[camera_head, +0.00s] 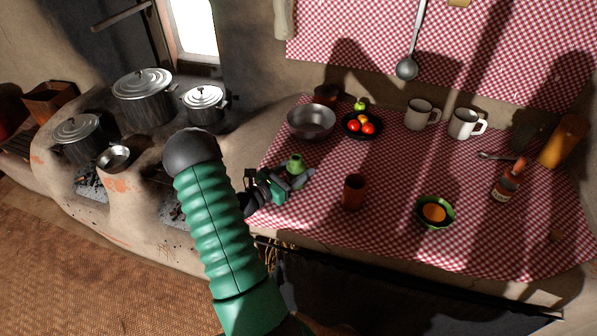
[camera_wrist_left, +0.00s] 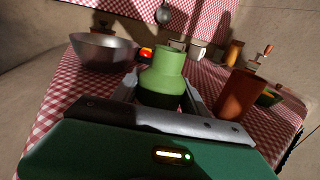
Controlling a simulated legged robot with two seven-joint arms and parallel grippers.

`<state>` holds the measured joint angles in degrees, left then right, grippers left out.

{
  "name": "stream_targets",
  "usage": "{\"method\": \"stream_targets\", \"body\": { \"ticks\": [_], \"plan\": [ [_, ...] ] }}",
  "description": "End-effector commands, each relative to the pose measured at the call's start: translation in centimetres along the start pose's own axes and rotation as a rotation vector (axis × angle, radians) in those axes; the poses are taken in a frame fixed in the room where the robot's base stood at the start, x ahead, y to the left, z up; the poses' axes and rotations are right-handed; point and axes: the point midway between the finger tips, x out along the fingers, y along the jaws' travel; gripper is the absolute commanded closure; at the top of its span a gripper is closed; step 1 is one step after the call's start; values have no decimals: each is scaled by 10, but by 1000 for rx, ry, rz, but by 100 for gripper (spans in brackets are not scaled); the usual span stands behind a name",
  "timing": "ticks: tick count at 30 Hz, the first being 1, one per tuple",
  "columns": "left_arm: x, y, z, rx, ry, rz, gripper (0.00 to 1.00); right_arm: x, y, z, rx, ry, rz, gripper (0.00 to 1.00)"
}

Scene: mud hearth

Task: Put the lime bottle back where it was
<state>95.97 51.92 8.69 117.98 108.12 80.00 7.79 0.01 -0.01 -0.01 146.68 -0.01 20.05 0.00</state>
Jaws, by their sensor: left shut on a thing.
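The lime bottle (camera_head: 295,164) is a light green bottle with a narrower neck, near the left part of the checkered cloth. My left gripper (camera_head: 289,177) is shut on it, with a finger on either side. In the left wrist view the lime bottle (camera_wrist_left: 163,75) stands roughly upright between the fingers, and its lower part is hidden behind the gripper body. I cannot tell whether its base touches the cloth. My right gripper is not in view.
A metal bowl (camera_head: 311,122) and a dark fruit bowl (camera_head: 349,132) stand behind the bottle. A brown cup (camera_head: 354,192) is to its right. Cloth between cup and mugs is clear.

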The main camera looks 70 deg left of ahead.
Motion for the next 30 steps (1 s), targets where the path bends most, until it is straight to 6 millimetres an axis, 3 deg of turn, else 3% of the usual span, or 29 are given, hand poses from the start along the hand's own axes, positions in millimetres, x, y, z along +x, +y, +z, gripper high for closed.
{"method": "stream_targets", "body": {
  "ticks": [1, 8, 9, 14, 24, 30],
  "plan": [
    [0, 0, -8, 0, -1, 0, 94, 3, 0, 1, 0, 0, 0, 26],
    [0, 1, -8, 3, -1, 0, 94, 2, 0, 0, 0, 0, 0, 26],
    [0, 1, -9, 2, 0, 0, 47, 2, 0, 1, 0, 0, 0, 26],
    [0, 0, -8, 3, 0, 0, 27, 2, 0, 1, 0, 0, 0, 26],
    [-4, 1, -8, 2, 0, 1, 27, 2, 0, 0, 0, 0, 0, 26],
    [-42, 2, -8, 1, 2, 6, 27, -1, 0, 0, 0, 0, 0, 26]
  ]
}}
